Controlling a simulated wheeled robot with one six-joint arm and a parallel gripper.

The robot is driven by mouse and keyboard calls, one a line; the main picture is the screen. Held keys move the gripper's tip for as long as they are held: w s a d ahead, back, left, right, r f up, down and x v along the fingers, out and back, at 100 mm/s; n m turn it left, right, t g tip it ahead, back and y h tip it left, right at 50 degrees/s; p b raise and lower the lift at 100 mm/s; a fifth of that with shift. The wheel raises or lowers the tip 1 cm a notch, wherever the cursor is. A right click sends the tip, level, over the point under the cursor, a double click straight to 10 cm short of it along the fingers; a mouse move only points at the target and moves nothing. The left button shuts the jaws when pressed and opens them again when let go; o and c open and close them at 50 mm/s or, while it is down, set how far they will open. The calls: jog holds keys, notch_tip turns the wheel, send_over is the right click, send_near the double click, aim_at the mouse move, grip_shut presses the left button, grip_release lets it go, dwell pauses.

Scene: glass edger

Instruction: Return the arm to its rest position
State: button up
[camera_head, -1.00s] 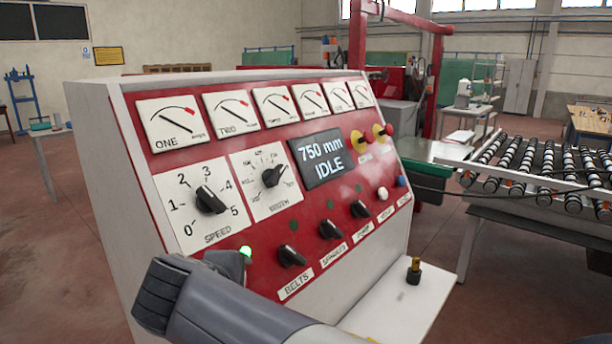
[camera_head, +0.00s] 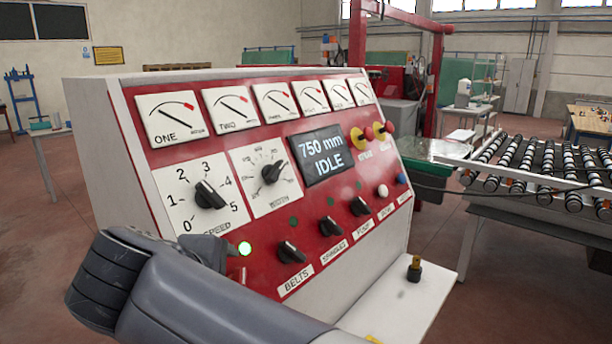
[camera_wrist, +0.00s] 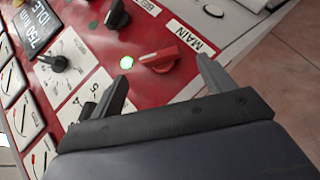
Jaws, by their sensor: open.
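My gripper (camera_wrist: 165,88) shows in the wrist view with its two fingers apart and nothing between them. It faces the red control panel (camera_wrist: 90,20). A red rotary switch (camera_wrist: 170,58) labelled MAIN lies beyond the fingertips, and I see no contact with it. In the head view my arm (camera_head: 190,290) crosses the lower left, in front of the panel.
The panel carries several gauges, a SPEED knob (camera_head: 209,194), a display (camera_head: 323,158) reading 750 mm IDLE and black switches. A white shelf (camera_head: 395,305) with a small brass-topped part (camera_head: 414,268) juts out lower right. A roller conveyor (camera_head: 540,170) stands at right. Open floor lies left.

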jog(key=x, duration=0.7)
jog(key=shift+w+f, duration=0.15)
jog(key=shift+f, duration=0.25)
jog(key=shift+n+t+b, duration=0.8)
jog(key=shift+b, duration=0.05)
jog(key=n+t+b, duration=0.2)
jog(key=shift+n+t+y+b, duration=0.3)
jog(key=shift+b, duration=0.1)
jog(key=n+t+y+b, duration=0.2)
jog(key=n, duration=0.1)
jog(key=n+t+y+b, duration=0.1)
jog(key=n+b, duration=0.1)
jog(key=n, duration=0.1)
jog(key=shift+d+r+t+y, duration=0.1)
jog(key=shift+t+y, duration=0.3)
jog(key=s+d+b, duration=0.1)
jog(key=s+b, duration=0.1)
jog(key=s, duration=0.8)
jog(key=shift+d+r+n, duration=0.15)
jog(key=shift+d+n, duration=0.05)
jog(key=shift+n, duration=0.1)
jog(key=shift+s, duration=0.1)
